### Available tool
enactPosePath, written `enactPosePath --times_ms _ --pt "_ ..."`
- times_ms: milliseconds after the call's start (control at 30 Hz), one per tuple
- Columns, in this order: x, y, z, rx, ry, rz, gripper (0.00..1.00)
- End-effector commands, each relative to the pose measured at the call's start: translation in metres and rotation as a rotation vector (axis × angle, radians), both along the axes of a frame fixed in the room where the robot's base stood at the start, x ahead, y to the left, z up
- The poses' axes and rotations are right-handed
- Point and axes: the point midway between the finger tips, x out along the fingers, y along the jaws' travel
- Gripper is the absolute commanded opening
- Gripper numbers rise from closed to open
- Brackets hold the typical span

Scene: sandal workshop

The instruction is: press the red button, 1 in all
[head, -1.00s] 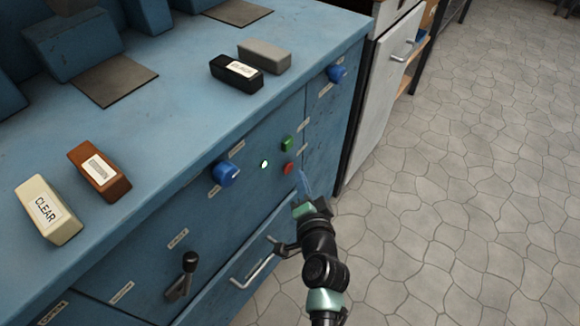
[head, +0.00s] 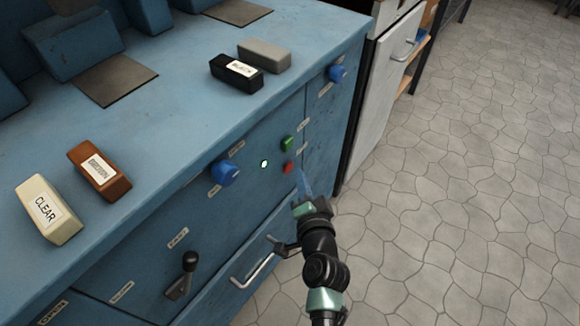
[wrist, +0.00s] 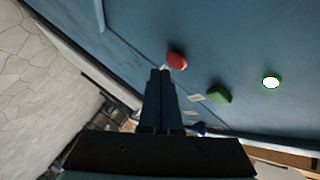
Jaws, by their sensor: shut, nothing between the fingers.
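The red button (head: 288,167) is on the blue front panel, just below the green button (head: 287,144). In the wrist view the red button (wrist: 177,60) sits just beyond and slightly right of the fingertips. My gripper (wrist: 160,72) is shut and empty, pointing at the panel close to the red button. I cannot tell from these views whether the tips touch it. In the head view my gripper (head: 302,186) is in front of the panel, below and right of the red button.
A lit round lamp (head: 264,163) is left of the buttons. Blue knobs (head: 224,172), a black lever (head: 189,262) and a drawer handle (head: 256,270) stick out of the panel. Labelled blocks stand on the blue top. Open tiled floor (head: 450,200) lies to the right.

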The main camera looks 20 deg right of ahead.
Motion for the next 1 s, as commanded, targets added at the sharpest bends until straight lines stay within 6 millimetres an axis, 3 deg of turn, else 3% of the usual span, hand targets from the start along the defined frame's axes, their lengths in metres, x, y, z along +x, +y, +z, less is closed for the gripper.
enactPosePath --times_ms 1000 --pt "0.0068 0.0053 -0.0001 0.000 0.000 0.000 0.00"
